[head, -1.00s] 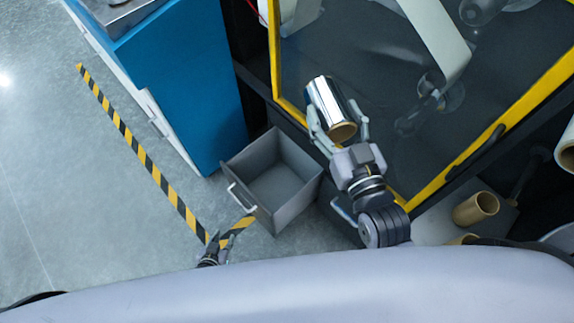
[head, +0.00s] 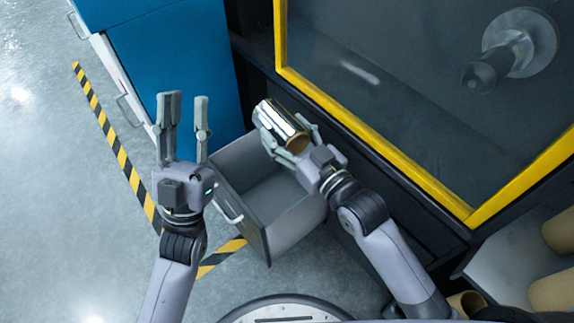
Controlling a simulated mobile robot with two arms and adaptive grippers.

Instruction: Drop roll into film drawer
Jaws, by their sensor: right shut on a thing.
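A shiny silver roll (head: 281,125) with a tan cardboard core is in the head view, near the centre. My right gripper (head: 285,138) is shut on it, with fingers on both sides, and holds it tilted over the far side of the drawer. The grey film drawer (head: 282,235) is pulled open and its visible floor is bare. Part of its inside is hidden behind my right gripper and the roll. My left gripper (head: 186,125) is open and empty, pointing away from me, left of the drawer.
A blue cabinet (head: 180,65) stands behind the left gripper. A yellow-framed dark window (head: 400,80) of the machine is at the right. Tan cardboard rolls (head: 552,290) lie on a shelf at the lower right. Black-and-yellow tape (head: 115,145) marks the open floor at left.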

